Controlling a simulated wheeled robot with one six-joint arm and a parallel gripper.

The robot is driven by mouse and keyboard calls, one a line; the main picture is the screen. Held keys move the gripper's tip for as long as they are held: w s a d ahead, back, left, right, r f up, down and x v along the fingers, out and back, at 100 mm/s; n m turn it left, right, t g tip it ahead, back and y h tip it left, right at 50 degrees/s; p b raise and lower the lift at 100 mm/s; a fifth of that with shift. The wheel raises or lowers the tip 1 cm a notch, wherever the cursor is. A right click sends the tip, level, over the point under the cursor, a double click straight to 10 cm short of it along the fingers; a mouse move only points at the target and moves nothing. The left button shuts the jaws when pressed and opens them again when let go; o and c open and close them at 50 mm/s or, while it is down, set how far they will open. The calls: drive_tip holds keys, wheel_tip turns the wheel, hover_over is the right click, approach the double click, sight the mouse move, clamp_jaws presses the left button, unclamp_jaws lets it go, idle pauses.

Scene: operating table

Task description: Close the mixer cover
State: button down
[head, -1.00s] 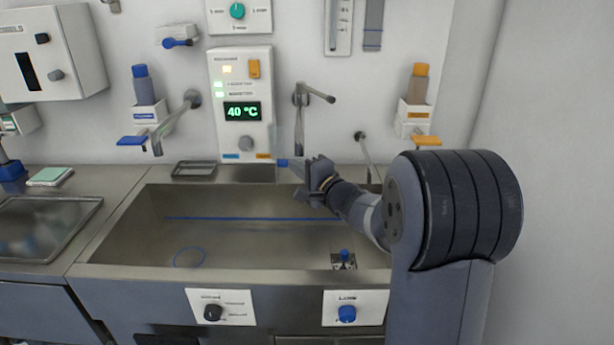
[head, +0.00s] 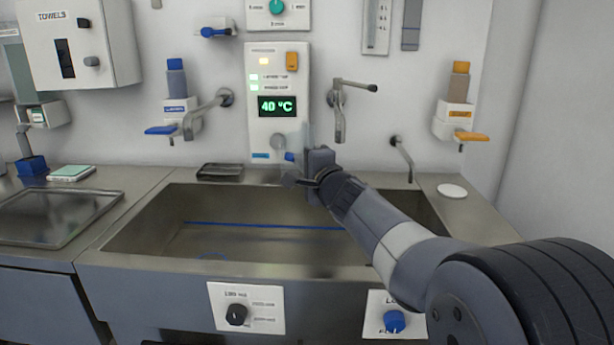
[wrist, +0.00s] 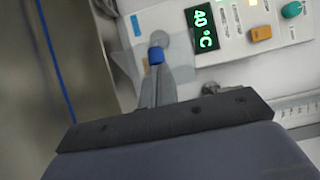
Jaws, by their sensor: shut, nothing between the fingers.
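The mixer panel (head: 263,75) is white, with a green 40 °C display and a grey knob (head: 278,141) low on it. A clear cover with a blue tab (head: 290,157) shows at the panel's lower right; it looks swung out from the panel, but how far is hard to tell. My gripper (head: 298,181) is shut and empty at the tab, in front of the panel's lower right. In the wrist view the blue tab (wrist: 156,56) lies at my fingertips (wrist: 157,76), over the knob (wrist: 159,39). I cannot tell whether they touch.
A steel sink (head: 215,225) lies below my arm. A tap (head: 207,112) stands left of the panel, and a lever spout (head: 340,108) and another tap (head: 402,158) stand to the right. A dark tray (head: 220,171) sits on the back ledge.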

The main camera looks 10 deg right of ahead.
drive_tip(key=w+a+m+h, duration=0.4)
drive_tip(key=w+a+h, duration=0.3)
drive_tip(key=a, duration=0.6)
drive_tip(key=shift+w+m+t+p, duration=0.3)
drive_tip(key=shift+w+t+p, duration=0.15)
drive_tip(key=shift+w, duration=0.65)
drive_tip(key=shift+d, duration=0.1)
